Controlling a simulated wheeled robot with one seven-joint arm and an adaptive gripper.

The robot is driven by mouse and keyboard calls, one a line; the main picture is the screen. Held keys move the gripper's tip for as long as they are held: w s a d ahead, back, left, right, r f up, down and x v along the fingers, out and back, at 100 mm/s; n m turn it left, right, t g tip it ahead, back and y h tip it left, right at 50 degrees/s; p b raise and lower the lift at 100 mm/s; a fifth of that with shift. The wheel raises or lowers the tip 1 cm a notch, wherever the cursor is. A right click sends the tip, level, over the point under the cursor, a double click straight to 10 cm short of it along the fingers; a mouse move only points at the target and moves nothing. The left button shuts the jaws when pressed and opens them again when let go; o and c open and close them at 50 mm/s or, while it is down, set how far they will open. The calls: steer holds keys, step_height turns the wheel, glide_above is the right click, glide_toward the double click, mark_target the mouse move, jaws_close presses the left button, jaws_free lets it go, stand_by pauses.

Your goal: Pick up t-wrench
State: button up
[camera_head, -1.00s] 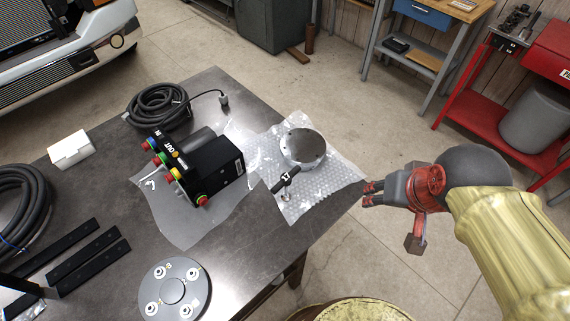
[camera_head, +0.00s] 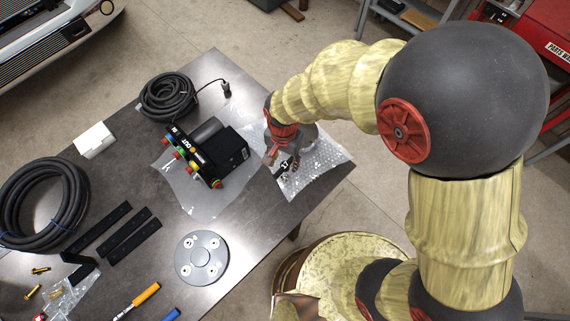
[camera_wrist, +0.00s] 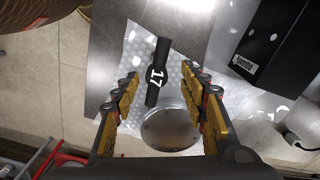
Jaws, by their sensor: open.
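The t-wrench is black with a white "17" on its handle. In the wrist view the t-wrench (camera_wrist: 157,72) lies between and ahead of my finger tips, over bubble wrap. In the head view the t-wrench (camera_head: 281,168) shows only partly, as my gripper (camera_head: 280,157) is over it. In the wrist view my gripper (camera_wrist: 163,95) is open, with fingers on both sides of the handle's line. I cannot tell whether they touch it. A round metal flange (camera_wrist: 168,128) lies just behind the handle, partly between the fingers.
Bubble wrap (camera_head: 326,167) lies at the table's right corner. A black control box (camera_head: 222,152) with coloured connectors stands close to the left of my gripper. A coiled cable (camera_head: 166,96) lies behind it. A round grey disc (camera_head: 202,258) lies nearer on the metal table (camera_head: 255,225).

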mark_target(285, 176)
steer(key=f, duration=0.6)
steer(key=shift+s+d+f, duration=0.1)
steer(key=shift+d+f, duration=0.1)
steer(key=shift+f, duration=0.2)
steer(key=shift+c, duration=0.7)
jaws_close()
